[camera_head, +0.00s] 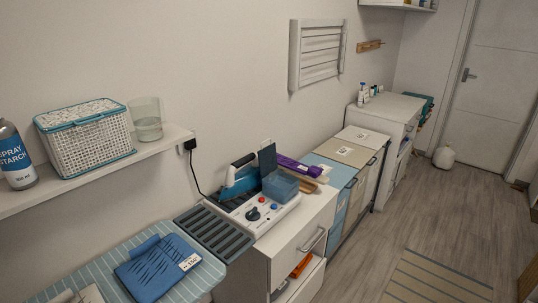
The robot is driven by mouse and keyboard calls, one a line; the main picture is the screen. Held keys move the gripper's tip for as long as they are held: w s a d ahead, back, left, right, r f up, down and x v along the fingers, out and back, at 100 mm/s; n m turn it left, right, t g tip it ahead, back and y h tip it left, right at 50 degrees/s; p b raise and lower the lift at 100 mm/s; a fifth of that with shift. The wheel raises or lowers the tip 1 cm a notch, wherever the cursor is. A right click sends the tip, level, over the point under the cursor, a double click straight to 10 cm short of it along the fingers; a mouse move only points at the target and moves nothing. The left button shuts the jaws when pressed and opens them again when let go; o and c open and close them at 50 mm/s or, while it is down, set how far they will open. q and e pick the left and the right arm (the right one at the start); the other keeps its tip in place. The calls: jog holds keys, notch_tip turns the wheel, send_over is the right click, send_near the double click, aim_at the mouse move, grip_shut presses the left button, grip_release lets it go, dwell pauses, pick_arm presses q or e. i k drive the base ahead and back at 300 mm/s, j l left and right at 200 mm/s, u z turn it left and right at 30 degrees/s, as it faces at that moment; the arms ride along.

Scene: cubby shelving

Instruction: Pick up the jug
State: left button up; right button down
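A clear jug-like container (147,122), partly filled, stands upright at the right end of the wall shelf, beside a white woven basket. A handle on it cannot be made out. A small white jug-like container (443,157) stands on the floor near the door, too far off to tell in detail. Which of the two is the task's jug, I cannot tell. Neither of my grippers is in view.
The wall shelf (95,167) also holds the basket (90,145) and a spray starch bottle (14,158). Below are a striped ironing board (110,269) with blue cloth (158,267), and a cabinet with a blue iron (242,178). Wood floor (400,222) at right is mostly clear.

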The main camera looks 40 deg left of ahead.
aim_at(147, 113)
jog(key=u, duration=2.25)
